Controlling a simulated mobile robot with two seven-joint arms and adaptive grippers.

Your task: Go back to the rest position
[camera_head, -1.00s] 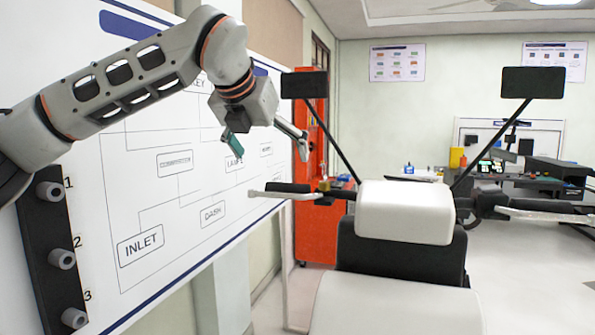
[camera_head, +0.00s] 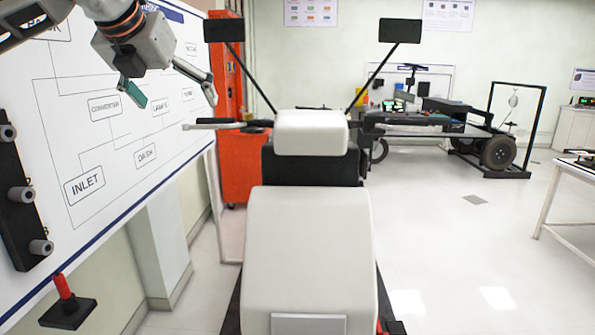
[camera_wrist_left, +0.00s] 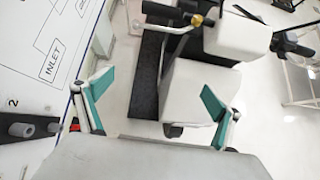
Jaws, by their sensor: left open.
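My left gripper (camera_head: 172,92) is open and empty in the head view, raised at the upper left in front of the whiteboard (camera_head: 60,120). Its two fingers stand wide apart, one with a teal pad facing the camera. In the left wrist view the left gripper (camera_wrist_left: 154,98) shows both teal pads with nothing between them, and the floor and the white seat (camera_wrist_left: 200,90) beyond. My right gripper is not in view.
A white-seated vehicle (camera_head: 308,240) with two mirrors fills the centre. A black strip with grey pegs (camera_head: 22,194) and a red handle on a black base (camera_head: 66,305) are at left. An orange cabinet (camera_head: 243,165) stands behind. Floor at right is clear before a table (camera_head: 575,168).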

